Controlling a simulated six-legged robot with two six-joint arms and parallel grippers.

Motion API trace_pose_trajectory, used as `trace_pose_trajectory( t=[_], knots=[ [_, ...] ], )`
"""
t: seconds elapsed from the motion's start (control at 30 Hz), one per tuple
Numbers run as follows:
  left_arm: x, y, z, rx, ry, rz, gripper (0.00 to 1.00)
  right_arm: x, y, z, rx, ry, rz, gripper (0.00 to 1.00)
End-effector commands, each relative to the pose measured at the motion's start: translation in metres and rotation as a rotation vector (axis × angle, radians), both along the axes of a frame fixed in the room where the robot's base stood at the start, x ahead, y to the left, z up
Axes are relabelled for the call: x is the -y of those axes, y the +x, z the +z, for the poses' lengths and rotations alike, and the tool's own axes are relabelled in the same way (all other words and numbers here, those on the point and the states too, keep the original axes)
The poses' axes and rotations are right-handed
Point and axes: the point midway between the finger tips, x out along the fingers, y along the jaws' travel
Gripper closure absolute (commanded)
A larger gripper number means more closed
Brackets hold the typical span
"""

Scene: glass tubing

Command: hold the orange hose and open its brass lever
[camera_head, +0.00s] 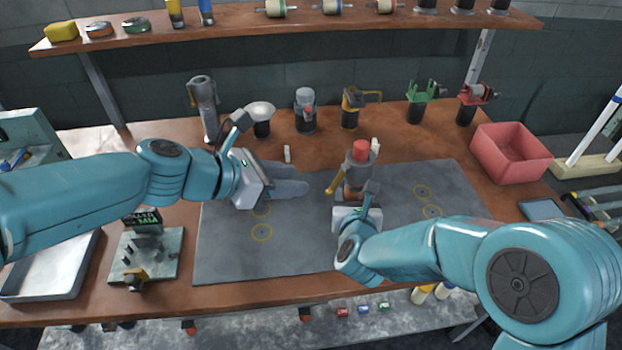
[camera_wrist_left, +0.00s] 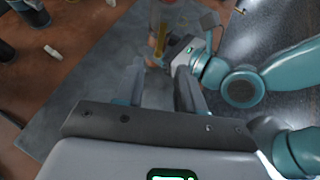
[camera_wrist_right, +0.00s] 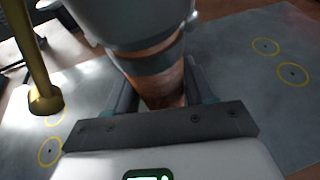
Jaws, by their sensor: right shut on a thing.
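An orange-brown hose body (camera_wrist_right: 158,78) with grey bands is upright between the fingers of my right gripper (camera_head: 355,193), which is shut on it. In the head view it shows as a grey and orange body (camera_head: 357,178) with a red top, above the grey mat. Its brass lever (camera_head: 335,183) slants out to the lower left; in the right wrist view the lever (camera_wrist_right: 35,65) stands apart from the body, with a rounded end. My left gripper (camera_head: 292,183) is open and empty, left of the lever and not touching it. Its fingers (camera_wrist_left: 160,90) point toward the hose.
The grey mat (camera_head: 225,255) has yellow rings and much free room. Behind stand several tools, among them a dark one with a brass handle (camera_head: 350,105). A red bin (camera_head: 510,152) is at the right. A fixture plate (camera_head: 165,262) and a tray are at the left.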

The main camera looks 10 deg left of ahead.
Motion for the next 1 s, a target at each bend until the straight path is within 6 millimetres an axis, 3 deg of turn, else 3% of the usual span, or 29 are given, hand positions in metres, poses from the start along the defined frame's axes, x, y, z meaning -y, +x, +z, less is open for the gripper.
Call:
trace_pose_trajectory(
  t=[0.2, 0.67, 0.83, 1.0],
  knots=[
    [-0.015, -0.012, 0.012, -0.001, -0.001, 0.001, 0.62, 0.000, 0.000, 0.001, 0.003, 0.000, 0.000, 0.92],
    [-0.014, -0.015, 0.013, 0.049, 0.040, -0.053, 0.61, 0.000, 0.000, 0.001, 0.003, 0.000, 0.000, 0.92],
    [0.010, -0.033, 0.021, 0.206, 0.036, -0.252, 0.61, 0.000, 0.000, 0.001, 0.003, 0.000, 0.000, 0.92],
    [0.038, -0.051, 0.019, 0.380, -0.126, -0.390, 0.61, 0.000, 0.000, 0.001, 0.003, 0.000, 0.000, 0.92]
  ],
)
